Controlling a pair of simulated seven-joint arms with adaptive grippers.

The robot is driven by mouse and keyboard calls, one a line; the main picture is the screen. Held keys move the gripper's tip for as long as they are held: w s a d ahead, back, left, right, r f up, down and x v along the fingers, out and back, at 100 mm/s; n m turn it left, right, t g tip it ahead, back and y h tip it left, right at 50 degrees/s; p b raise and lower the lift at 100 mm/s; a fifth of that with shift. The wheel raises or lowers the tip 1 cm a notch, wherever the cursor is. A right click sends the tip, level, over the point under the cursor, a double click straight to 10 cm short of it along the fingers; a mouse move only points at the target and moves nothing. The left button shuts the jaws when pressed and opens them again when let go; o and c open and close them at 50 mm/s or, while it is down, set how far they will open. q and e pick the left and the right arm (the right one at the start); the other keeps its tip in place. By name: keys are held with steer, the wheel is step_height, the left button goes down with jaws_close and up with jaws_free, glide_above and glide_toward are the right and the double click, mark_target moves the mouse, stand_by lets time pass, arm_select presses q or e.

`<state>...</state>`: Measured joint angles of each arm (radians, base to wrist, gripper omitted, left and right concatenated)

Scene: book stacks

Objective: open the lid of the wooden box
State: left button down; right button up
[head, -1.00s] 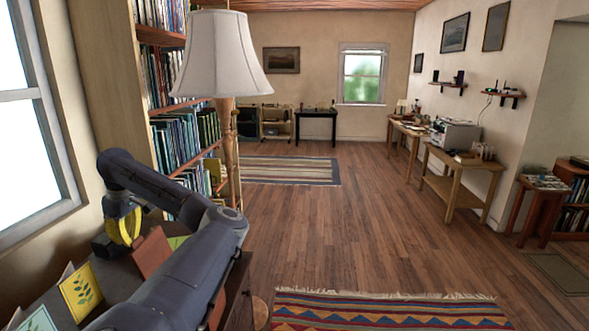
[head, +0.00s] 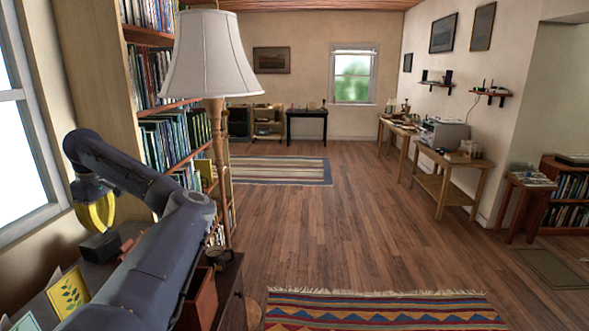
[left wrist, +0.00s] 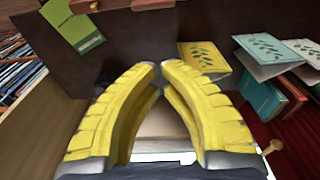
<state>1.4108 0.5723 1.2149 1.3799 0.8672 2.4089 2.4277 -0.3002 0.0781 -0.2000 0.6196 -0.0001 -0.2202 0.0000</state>
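A reddish-brown wooden box (head: 203,297) sits on the dark table at the lower left of the head view, partly hidden by my left arm. Its top looks open. A small reddish-brown piece, perhaps its lid (head: 130,243), shows behind the arm, mostly hidden. My left gripper (head: 100,244), with yellow fingers, points down above the table, left of the box and apart from it. In the left wrist view the fingertips (left wrist: 160,68) nearly meet, with nothing held between them. Reddish-brown wood (left wrist: 150,4) shows at the top edge there. My right gripper is out of view.
A floor lamp (head: 213,60) and a tall bookshelf (head: 135,70) stand beyond my left arm. In the left wrist view, a green book (left wrist: 70,25) lies at the upper left.

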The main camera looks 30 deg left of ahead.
arm_select(q)
steer(key=shift+r, duration=0.2)
steer(key=c, duration=1.6)
jaws_free()
steer(key=shift+o, duration=0.2)
step_height(320, 180, up, 11)
steer(key=m+t+h, duration=0.2)
steer(key=m+h, duration=0.1)
steer(key=m, duration=1.5)
glide_above(125, 243)
steer(key=s+a, duration=0.2)
steer(key=a, duration=0.2)
steer(key=x, duration=1.7)
steer(key=shift+s+d+f, duration=0.15)
steer(key=shift+d+f, duration=0.1)
steer(key=shift+d, duration=0.1)
